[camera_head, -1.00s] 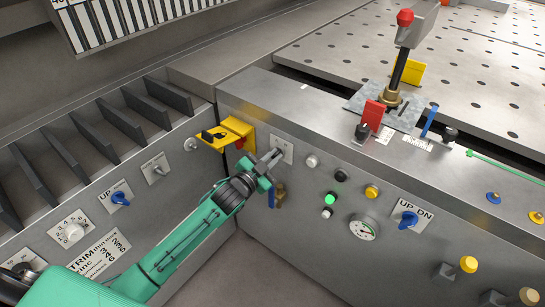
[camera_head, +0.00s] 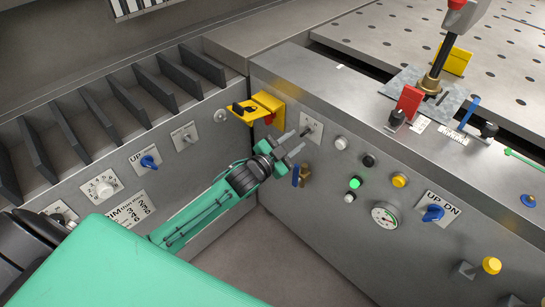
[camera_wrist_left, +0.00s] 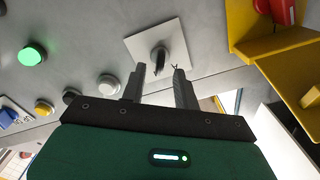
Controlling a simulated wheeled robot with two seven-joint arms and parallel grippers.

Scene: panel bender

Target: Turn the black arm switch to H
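A small black switch (camera_wrist_left: 158,60) stands out from a square white plate (camera_wrist_left: 172,38) in the left wrist view. My left gripper (camera_head: 299,142) is in front of this plate. In the left wrist view its two fingers (camera_wrist_left: 159,82) are apart with nothing between them, and the switch shows just beyond the gap. I cannot read the plate's lettering. My right gripper is not in view.
A yellow bracket (camera_head: 264,107) juts out close above the gripper. A brass fitting with a blue lever (camera_head: 297,176) is just below it. Buttons, a lit green lamp (camera_head: 356,183) and a gauge (camera_head: 384,215) lie to the right. Black fins (camera_head: 160,84) line the left ledge.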

